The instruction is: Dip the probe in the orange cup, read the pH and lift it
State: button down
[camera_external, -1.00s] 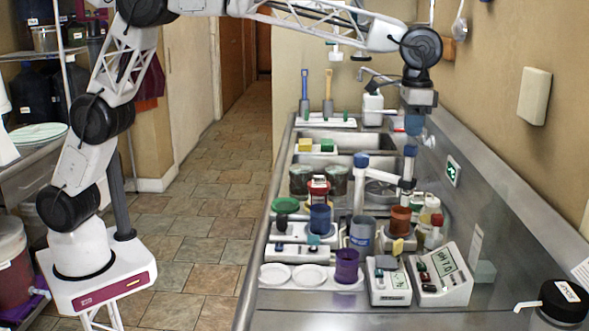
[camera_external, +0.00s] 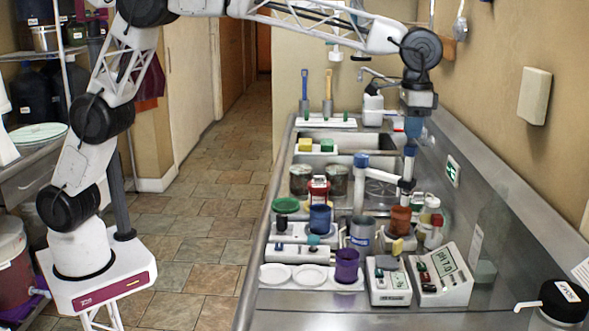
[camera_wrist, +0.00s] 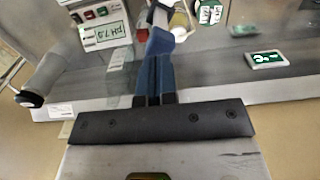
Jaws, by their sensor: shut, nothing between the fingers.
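My gripper (camera_external: 412,133) points down above the probe's blue top; its blue fingers also show in the wrist view (camera_wrist: 154,85), pressed together with nothing between them. The probe (camera_external: 408,168) is a grey-white upright rod with a blue top, beside the arm of a blue-capped stand (camera_external: 361,187). Its lower end is above or at the orange cup (camera_external: 400,221), a brownish-orange cup; I cannot tell whether the tip is inside. The pH meter (camera_external: 445,265) shows about pH 7 on its screen, also in the wrist view (camera_wrist: 105,33); the last digit is unclear.
A blue cup (camera_external: 320,219) and a purple cup (camera_external: 346,266) stand to the left. A grey metal cup (camera_external: 361,235) is near the stand. Small bottles (camera_external: 432,228) crowd the orange cup's right. The steel counter at front right is mostly clear.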

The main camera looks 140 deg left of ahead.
aim_at(411, 145)
jog(key=shift+f, duration=3.55)
jog(key=shift+r, duration=2.5)
dwell(2.0)
